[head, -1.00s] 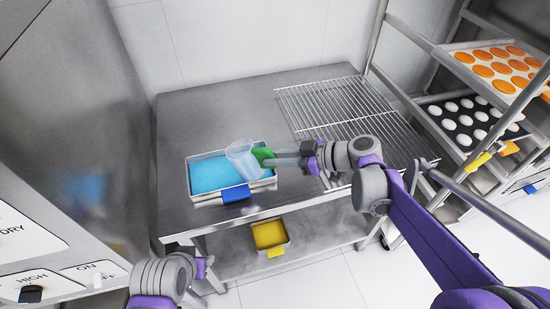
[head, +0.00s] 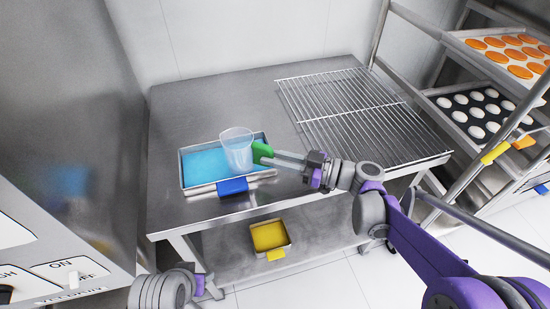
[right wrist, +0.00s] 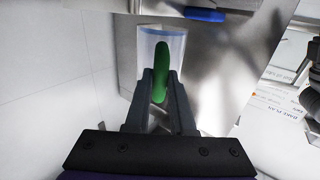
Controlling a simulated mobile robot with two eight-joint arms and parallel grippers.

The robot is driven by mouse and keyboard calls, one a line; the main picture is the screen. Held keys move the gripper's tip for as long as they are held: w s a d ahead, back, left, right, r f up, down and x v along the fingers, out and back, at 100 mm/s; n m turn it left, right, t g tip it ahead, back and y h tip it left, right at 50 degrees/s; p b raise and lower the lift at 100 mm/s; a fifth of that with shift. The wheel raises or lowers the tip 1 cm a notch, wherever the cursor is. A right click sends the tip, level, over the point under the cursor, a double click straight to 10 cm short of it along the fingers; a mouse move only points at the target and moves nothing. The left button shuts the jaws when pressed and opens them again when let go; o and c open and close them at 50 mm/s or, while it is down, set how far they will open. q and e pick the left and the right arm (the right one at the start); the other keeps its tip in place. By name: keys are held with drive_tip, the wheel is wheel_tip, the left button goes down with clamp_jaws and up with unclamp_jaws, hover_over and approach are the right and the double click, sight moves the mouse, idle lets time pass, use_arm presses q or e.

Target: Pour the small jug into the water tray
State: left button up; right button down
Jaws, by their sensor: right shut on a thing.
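The small jug (head: 237,150) is clear, with a green handle (head: 262,152). It stands about upright over the right part of the water tray; I cannot tell whether its base touches the water. The water tray (head: 184,182) is a metal pan of blue water with a blue grip (head: 232,186) at its front, on the steel table. My right gripper (head: 275,157) is shut on the green handle. In the right wrist view, the gripper (right wrist: 160,85) holds the handle with the jug (right wrist: 146,45) behind it. My left gripper (head: 203,284) shows only partly at the lower left.
A wire rack (head: 350,110) lies on the right of the steel table (head: 200,110). A yellow tray (head: 269,236) sits on the lower shelf. A rack with trays of baked goods (head: 480,110) stands at the right. A machine (head: 60,190) stands close on the left.

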drive_tip(key=shift+r+p, duration=1.75)
drive_tip(key=shift+r, duration=0.2)
